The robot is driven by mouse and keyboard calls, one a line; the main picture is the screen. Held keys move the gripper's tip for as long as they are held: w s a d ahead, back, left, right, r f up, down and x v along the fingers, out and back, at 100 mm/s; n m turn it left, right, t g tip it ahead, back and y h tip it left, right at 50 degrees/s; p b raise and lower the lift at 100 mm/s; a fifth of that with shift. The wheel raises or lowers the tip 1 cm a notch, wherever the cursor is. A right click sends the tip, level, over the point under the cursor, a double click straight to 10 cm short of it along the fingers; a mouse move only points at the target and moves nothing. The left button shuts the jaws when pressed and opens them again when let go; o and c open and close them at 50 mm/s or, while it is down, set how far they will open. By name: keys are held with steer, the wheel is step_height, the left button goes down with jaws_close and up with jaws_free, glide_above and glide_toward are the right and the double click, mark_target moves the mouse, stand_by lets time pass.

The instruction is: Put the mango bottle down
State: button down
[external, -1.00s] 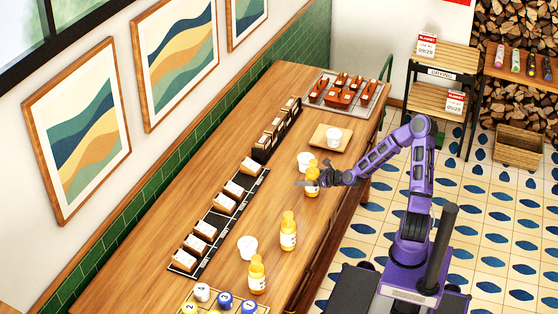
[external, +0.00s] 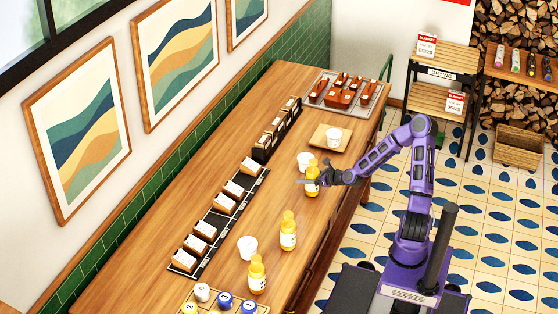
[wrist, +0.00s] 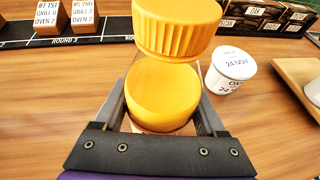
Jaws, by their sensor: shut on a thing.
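The mango bottle (external: 312,188), yellow with a white label and an orange-yellow cap, stands upright near the counter's right edge, beside a white tub. My gripper (external: 314,180) is shut around it below the cap. In the wrist view its ribbed cap (wrist: 175,35) and yellow shoulder (wrist: 160,95) sit between my two fingers. The bottle's base is at or very near the wooden counter (external: 180,300); I cannot tell whether it touches. The lower body is hidden in the wrist view.
White tubs stand near the bottle (external: 305,160) and farther down the counter (external: 247,246). Two similar yellow bottles (external: 288,232) (external: 257,275) stand nearer the front. A wooden board (external: 323,144) lies behind. Bare counter lies between.

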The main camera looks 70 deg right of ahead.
step_height(320, 180, up, 10)
steer(key=p, duration=0.3)
steer(key=w+a+n+y+b, duration=0.1)
steer(key=w+a+n+y, duration=0.4)
steer(key=w+a, duration=0.7)
steer(key=w+a+n+g+y, duration=0.25)
steer(key=a+n+y, duration=0.2)
steer(key=a, duration=1.45)
steer(key=shift+y, duration=0.55)
steer(key=shift+w+a+f+b, duration=0.2)
steer(key=shift+f+b, duration=0.15)
steer(key=shift+f, duration=1.3)
steer(key=shift+w+a+f+b, duration=0.15)
steer(key=shift+a+f+b, duration=0.15)
steer(key=shift+f, duration=1.35)
steer(key=shift+w+a+f+b, duration=0.15)
steer(key=shift+f+b, duration=0.2)
steer(key=shift+f, duration=1.3)
steer(key=shift+f, duration=0.15)
jaws_free()
